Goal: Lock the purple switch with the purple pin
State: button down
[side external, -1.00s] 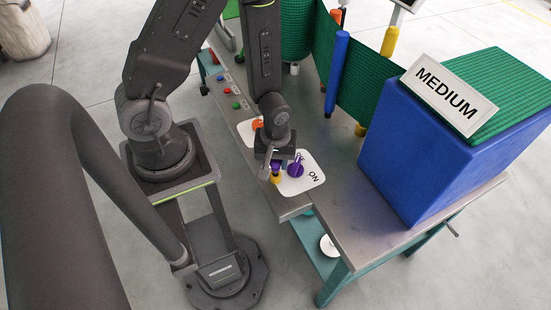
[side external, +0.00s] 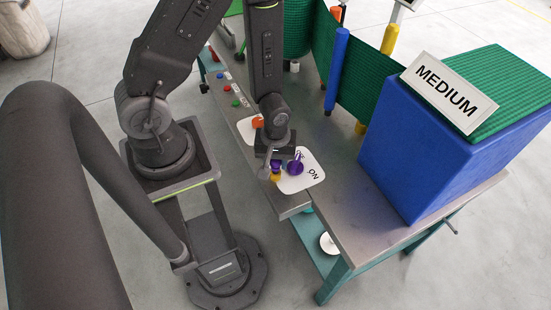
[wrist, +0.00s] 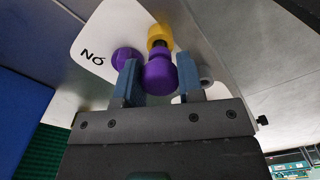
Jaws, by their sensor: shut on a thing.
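The purple switch (side external: 296,167) is a round knob on a white plate (side external: 313,180) marked ON. It also shows in the wrist view (wrist: 125,58), just left of my fingers. The purple pin (wrist: 160,73) is between my blue-grey fingers, and my gripper (wrist: 161,82) is shut on it. A yellow piece (wrist: 160,34) sits right beyond the pin. In the side view the pin (side external: 276,168) shows small beneath my gripper (side external: 272,160), above the yellow piece, left of the switch. Whether the pin's tip is inside anything is hidden.
An orange part (side external: 257,122) is behind my gripper on the metal bench (side external: 345,230). Small coloured buttons (side external: 235,103) line the bench further back. A large blue block (side external: 410,165) with a MEDIUM sign (side external: 450,90) stands at right. The bench between plate and block is clear.

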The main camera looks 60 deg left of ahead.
jog(key=shift+f, duration=0.35)
jog(key=shift+f, duration=0.35)
jog(key=c, duration=0.7)
grip_release()
notch_tip(320, 180, up, 14)
jog(key=shift+f, duration=0.15)
